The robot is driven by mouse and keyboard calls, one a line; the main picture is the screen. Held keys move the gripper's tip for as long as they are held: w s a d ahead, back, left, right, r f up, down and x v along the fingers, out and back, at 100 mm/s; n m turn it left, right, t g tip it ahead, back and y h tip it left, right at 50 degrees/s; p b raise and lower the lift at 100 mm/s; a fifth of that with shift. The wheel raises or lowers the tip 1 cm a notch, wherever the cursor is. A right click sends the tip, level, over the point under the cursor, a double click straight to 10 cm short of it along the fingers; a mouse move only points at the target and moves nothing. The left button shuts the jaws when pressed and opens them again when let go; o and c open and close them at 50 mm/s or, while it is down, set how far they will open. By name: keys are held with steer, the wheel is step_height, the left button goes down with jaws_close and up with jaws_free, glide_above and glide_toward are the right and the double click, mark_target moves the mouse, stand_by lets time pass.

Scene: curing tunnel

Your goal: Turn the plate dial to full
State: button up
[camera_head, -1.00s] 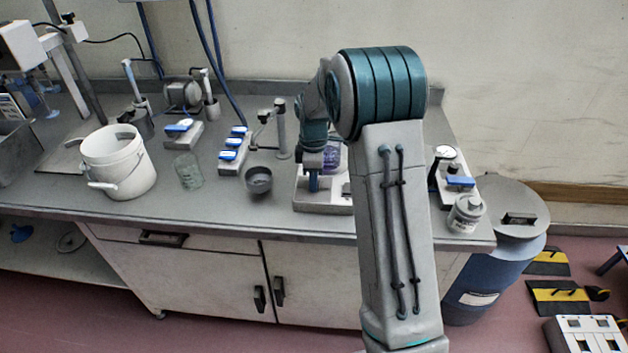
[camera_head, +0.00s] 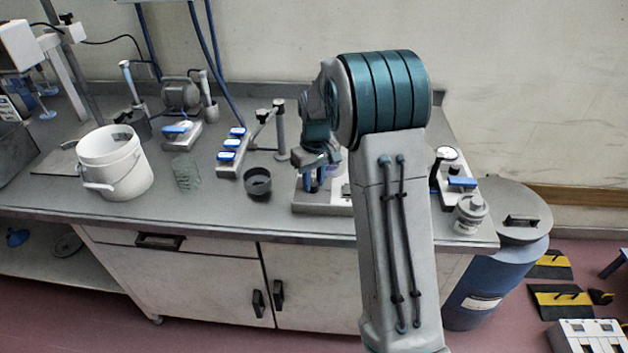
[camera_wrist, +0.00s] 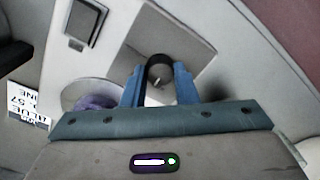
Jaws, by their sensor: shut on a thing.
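The plate (camera_head: 305,205) is a pale, low box near the bench's front edge, partly hidden by my arm in the head view. In the wrist view, its pale surface (camera_wrist: 205,85) lies below my gripper. A dark round dial (camera_wrist: 160,64) sits between the two blue fingers of my gripper (camera_wrist: 159,75), which are shut on it. A small light mark shows within the dial. In the head view, my gripper (camera_head: 313,182) points down at the plate. A clear vessel with purple contents (camera_wrist: 95,100) is beside the left finger. The dial's scale cannot be read.
A dark cup (camera_head: 257,183) and a block with blue switches (camera_head: 232,150) stand left of the plate. A white bucket (camera_head: 113,165) is farther left. A lidded jar (camera_head: 469,213) and a gauge unit (camera_head: 447,160) stand right of my arm.

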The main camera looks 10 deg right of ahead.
steer(key=m, duration=0.4)
steer(key=shift+s+m, duration=0.1)
steer(key=shift+m, duration=0.2)
steer(key=m, duration=0.4)
steer(key=shift+m, duration=0.3)
steer(key=m, duration=0.4)
steer(key=m+p, duration=0.1)
steer(key=m, duration=0.4)
steer(key=shift+s+t, duration=0.1)
steer(key=shift+t, duration=0.2)
steer(key=shift+m, duration=0.4)
steer(key=o, duration=1)
